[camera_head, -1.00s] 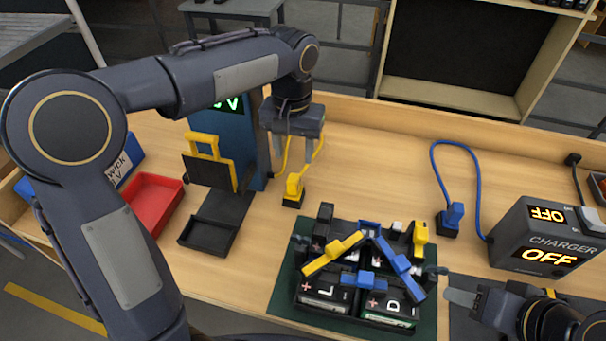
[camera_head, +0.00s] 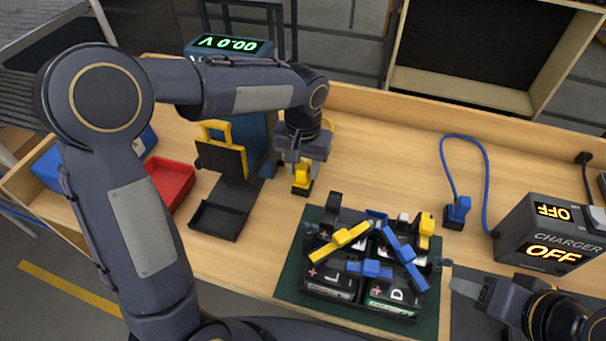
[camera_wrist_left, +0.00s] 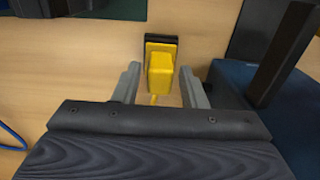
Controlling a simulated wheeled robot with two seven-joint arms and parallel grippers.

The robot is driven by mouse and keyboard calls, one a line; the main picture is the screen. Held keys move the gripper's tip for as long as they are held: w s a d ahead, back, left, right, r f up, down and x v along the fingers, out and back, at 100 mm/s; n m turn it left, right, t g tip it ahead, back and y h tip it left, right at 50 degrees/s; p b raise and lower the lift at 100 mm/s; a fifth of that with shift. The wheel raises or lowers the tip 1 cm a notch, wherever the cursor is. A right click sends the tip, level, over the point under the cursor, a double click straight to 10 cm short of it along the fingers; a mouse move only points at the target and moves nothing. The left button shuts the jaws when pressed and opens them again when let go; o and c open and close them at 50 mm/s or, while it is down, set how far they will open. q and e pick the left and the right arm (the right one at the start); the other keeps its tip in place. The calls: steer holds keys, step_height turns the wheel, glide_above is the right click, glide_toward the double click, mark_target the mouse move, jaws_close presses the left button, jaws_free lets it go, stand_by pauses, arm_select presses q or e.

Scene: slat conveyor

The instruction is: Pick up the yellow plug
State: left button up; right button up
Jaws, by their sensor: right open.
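The yellow plug (camera_head: 303,174) stands on a small black base on the wooden bench, right of the blue tester. In the left wrist view the plug (camera_wrist_left: 160,72) shows between the two grey fingers of my left gripper (camera_wrist_left: 160,82), with a gap on each side. My left gripper (camera_head: 303,169) is open around or just behind the plug; the head view does not show the exact depth. My right gripper (camera_head: 468,289) is open and empty at the right, beside the green mat.
A battery pack (camera_head: 335,282) with yellow and blue bars sits on a green mat (camera_head: 288,278). A blue plug (camera_head: 458,209) and the charger (camera_head: 548,232) reading OFF stand right. The blue tester (camera_head: 258,132) and red tray (camera_head: 170,182) are left.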

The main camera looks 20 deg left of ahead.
arm_select(q)
jaws_close()
steer(key=shift+r, duration=0.15)
